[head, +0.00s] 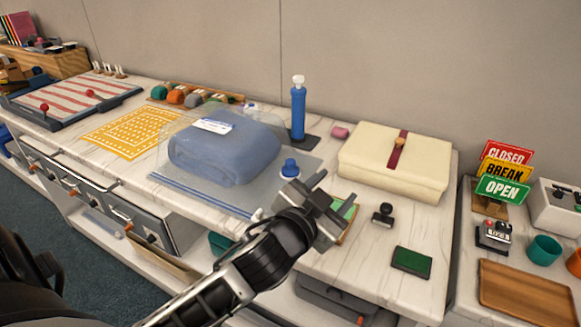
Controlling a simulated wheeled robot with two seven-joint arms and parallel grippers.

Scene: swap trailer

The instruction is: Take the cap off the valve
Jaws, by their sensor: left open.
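A clear storage bag (187,194) holding a folded blue textile (225,158) lies on the counter. A blue cap (290,167) sits upright on the valve at the bag's right part; the valve under it is hidden. My left gripper (335,190) is open and empty, just right of the cap and nearer to me. It looks apart from the cap, though its height above the counter is hard to tell. My right gripper is out of view.
A blue hand pump (298,112) stands behind the cap. A cream folded bundle (394,160) with a red strap is to the right. A black stamp (382,214) and green pad (411,261) lie nearer. A green-topped item (346,210) is partly behind my gripper.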

